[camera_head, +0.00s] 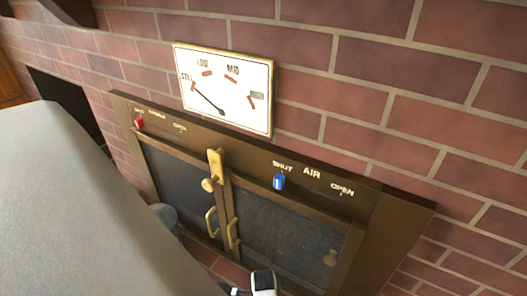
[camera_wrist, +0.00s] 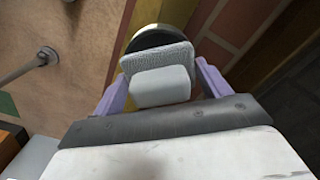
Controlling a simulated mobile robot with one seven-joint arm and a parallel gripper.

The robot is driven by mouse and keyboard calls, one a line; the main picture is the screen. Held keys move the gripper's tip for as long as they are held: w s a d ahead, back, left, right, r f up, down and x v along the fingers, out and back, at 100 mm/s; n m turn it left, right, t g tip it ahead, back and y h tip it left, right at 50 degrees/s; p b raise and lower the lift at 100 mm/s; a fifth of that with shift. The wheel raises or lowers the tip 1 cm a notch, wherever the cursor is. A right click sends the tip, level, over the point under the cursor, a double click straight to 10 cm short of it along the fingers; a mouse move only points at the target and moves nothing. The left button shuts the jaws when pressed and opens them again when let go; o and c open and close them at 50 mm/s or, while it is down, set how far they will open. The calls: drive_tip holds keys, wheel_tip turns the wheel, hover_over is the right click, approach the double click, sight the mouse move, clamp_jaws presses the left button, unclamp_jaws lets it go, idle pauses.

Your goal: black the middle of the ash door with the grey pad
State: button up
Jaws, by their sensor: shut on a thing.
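The grey pad (camera_wrist: 157,57), a textured slab with a smooth pale block (camera_wrist: 160,88) on its back, is between the purple fingers of my gripper (camera_wrist: 161,76) in the wrist view. My gripper is shut on it. Just beyond the pad is a dark round thing with a pale rim (camera_wrist: 160,34), partly hidden by the pad; I cannot tell whether they touch. In the head view, a brown metal front has a left dark door (camera_head: 178,183) and a right dark door (camera_head: 285,240) with brass handles. I cannot tell whether either is the ash door.
A dial (camera_head: 226,88) hangs on the brick wall above the doors. A red knob (camera_head: 139,123), a brass latch (camera_head: 214,168) and a blue knob (camera_head: 279,181) stick out from the front. A dark opening (camera_head: 65,103) lies at the left. My arm covers the lower left.

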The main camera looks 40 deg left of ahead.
idle(0.3)
wheel_tip(320, 180, up, 7)
drive_tip(key=p, duration=0.7)
drive_tip(key=shift+p, duration=0.3)
idle(0.6)
